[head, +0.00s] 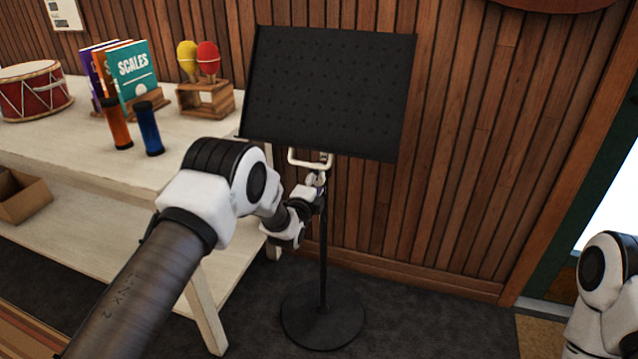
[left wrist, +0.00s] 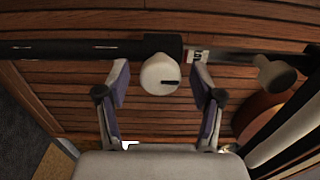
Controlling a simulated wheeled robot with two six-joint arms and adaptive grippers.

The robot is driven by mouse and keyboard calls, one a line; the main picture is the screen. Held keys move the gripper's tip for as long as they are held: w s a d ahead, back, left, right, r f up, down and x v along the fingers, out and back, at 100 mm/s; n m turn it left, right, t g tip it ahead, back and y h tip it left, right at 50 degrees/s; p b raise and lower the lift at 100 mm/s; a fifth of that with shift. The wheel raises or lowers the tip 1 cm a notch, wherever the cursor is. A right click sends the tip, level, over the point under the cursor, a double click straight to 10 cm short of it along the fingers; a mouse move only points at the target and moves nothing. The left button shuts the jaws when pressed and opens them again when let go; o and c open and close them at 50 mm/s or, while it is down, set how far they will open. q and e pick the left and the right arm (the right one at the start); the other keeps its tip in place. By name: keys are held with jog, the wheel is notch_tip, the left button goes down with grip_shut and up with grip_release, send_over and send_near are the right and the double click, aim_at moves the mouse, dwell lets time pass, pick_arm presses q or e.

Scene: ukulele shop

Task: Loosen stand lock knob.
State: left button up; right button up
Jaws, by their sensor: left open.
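A black music stand with a tilted perforated desk (head: 330,90) stands upright on a round base (head: 322,315). In the left wrist view its dark pole (left wrist: 80,48) runs across the top. The pale round lock knob (left wrist: 160,74), with a dark mark on its face, sits at the pole's collar. My left gripper (left wrist: 161,80) is open, with one finger on each side of the knob and a gap showing at both sides. In the head view my left gripper (head: 314,190) is at the pole below the desk and partly hides the knob area. My right gripper is out of view.
A second pale knob (left wrist: 276,72) is farther along the pole. A cream table (head: 75,145) at left holds a drum (head: 35,91), books, maracas and two shakers. A wood-plank wall (head: 470,130) is behind the stand. Floor right of the base is clear.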

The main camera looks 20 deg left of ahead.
pick_arm(q)
jog(key=shift+w, duration=0.5)
jog(key=c, duration=1.2)
jog(key=shift+n, duration=0.4)
jog(key=n, duration=0.3)
jog(key=shift+s+n, duration=0.1)
jog(key=shift+n, duration=0.2)
jog(key=n, duration=0.5)
jog(key=shift+b, duration=0.3)
jog(key=n, duration=1)
jog(key=shift+n, duration=0.3)
